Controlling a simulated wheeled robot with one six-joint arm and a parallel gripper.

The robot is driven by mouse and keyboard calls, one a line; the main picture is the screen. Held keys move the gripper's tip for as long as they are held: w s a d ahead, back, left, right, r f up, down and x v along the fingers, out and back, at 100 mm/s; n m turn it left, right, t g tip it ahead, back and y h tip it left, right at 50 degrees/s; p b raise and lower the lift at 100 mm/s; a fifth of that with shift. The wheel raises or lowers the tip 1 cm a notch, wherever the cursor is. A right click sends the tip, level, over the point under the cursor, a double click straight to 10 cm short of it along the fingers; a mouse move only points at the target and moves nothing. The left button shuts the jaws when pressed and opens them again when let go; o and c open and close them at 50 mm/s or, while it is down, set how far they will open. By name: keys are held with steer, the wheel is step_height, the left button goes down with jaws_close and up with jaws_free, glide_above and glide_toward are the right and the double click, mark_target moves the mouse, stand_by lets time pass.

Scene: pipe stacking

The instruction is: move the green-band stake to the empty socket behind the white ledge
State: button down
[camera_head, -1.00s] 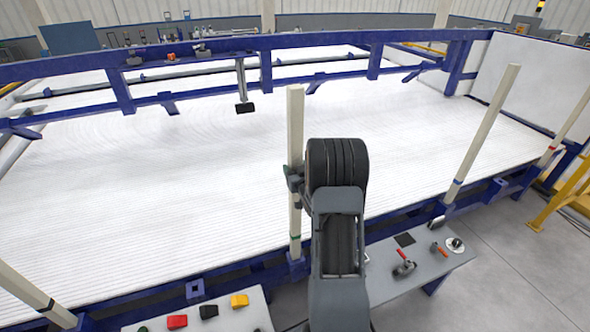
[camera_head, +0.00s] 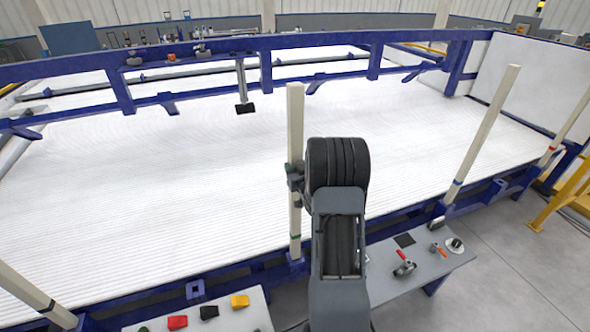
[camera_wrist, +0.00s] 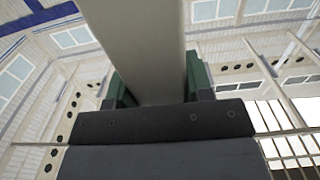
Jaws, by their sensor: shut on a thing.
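The green-band stake (camera_head: 295,125) is a tall pale post, upright at the middle of the near blue rail, with its green band low down. My gripper (camera_head: 295,178) is shut around its middle. In the wrist view, the stake (camera_wrist: 140,45) stands between the green-edged fingers (camera_wrist: 155,90). Its foot is at a blue socket (camera_head: 298,262); I cannot tell if it is still inside. An empty square socket (camera_head: 195,289) is on the rail to the left, behind a pale ledge (camera_head: 250,318). Another empty-looking socket (camera_head: 500,187) is at the right.
A blue-band stake (camera_head: 482,135) and a red-band stake (camera_head: 565,128) stand at the right, and another stake (camera_head: 25,288) at lower left. Red, black and yellow blocks (camera_head: 209,312) lie on the left ledge. A grey table (camera_head: 430,268) with tools is at the right.

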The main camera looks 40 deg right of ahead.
mark_target(297, 117)
steer(key=shift+r+p, duration=1.5)
steer(key=shift+r, duration=2.5)
steer(key=shift+r+p, duration=0.3)
steer(key=shift+r, duration=5.7)
